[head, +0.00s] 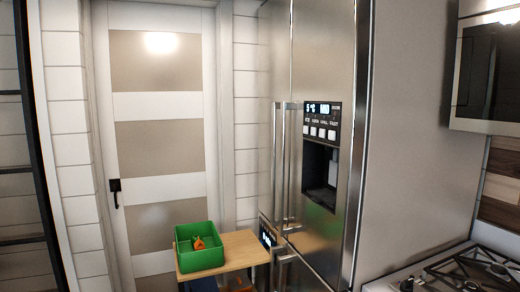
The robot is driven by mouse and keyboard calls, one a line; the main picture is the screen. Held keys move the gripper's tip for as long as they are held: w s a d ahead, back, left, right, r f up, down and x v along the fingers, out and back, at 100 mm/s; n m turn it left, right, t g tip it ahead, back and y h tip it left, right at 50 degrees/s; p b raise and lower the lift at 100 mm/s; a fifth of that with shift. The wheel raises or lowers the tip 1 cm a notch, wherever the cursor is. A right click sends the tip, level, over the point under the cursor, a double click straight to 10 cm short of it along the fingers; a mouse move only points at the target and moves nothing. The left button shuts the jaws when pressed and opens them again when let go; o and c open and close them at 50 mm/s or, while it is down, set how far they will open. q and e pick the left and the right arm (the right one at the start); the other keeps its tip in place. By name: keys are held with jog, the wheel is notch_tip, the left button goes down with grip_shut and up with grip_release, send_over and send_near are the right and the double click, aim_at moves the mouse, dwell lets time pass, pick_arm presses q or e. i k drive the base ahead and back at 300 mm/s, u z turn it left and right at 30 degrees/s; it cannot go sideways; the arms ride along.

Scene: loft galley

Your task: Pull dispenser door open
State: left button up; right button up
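A tall stainless steel fridge (327,60) stands right of centre. Its right door bears the dispenser, with a dark recess (320,176) and a lit control panel (320,120) above it. Two long vertical handles stand side by side at the seam between the doors; the right one (288,165) is beside the dispenser door, the left one (276,160) on the narrow left door. The dispenser door looks shut. Neither of my grippers shows in the head view.
A small wooden table (238,250) with a green bin (205,262) holding an orange item (199,243) stands left of the fridge's front. A panelled door (158,130) is behind.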

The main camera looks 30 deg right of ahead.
aim_at(333, 49)
jog(key=z, duration=0.4)
jog(key=i, duration=1.25)
jog(key=z, duration=1.1)
jog(key=i, duration=0.25)
jog(key=u, duration=0.05)
jog(key=k, duration=0.75)
jog(key=z, duration=0.2)
jog(key=i, duration=0.75)
jog(key=u, duration=0.1)
